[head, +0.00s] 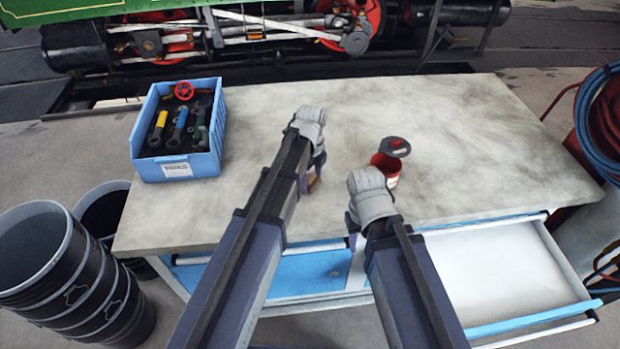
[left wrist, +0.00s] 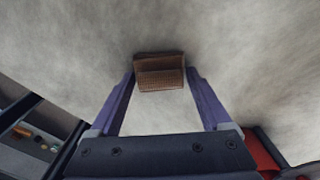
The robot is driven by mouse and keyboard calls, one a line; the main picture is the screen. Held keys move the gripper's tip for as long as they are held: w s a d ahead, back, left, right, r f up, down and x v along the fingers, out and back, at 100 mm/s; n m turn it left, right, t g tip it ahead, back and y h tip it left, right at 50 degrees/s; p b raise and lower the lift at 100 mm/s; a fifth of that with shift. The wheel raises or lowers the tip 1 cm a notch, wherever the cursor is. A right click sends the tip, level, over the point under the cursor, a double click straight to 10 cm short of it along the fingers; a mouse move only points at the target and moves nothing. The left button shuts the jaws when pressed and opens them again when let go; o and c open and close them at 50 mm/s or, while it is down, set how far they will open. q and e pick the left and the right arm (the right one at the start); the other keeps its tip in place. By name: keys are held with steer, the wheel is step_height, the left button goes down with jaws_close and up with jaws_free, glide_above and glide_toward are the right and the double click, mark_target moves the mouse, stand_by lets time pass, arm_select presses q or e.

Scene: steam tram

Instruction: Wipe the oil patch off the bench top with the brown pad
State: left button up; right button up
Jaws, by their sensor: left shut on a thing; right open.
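The brown pad (left wrist: 160,72) is between the fingertips of my left gripper (left wrist: 160,85) in the left wrist view, with the pale bench top behind it. In the head view a small brown part of the pad (head: 314,183) shows below my left gripper (head: 312,172), over the middle of the bench top (head: 270,110). My left gripper is shut on the pad. Whether the pad touches the bench top is unclear. My right gripper (head: 352,228) is open near the bench's front edge. I cannot pick out a distinct oil patch; the bench top shows only cloudy grey mottling.
A blue crate (head: 180,167) of tools stands at the bench's left. A red tin (head: 388,168) with a grey-and-red lid (head: 396,146) is just beyond my right gripper. A drawer (head: 500,265) is open at the front right. Black buckets (head: 65,270) stand at left.

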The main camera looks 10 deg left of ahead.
arm_select(q)
steer(key=shift+r+p, duration=2.9)
steer(key=shift+r, duration=0.1)
step_height(320, 180, up, 3)
steer(key=p, duration=0.3)
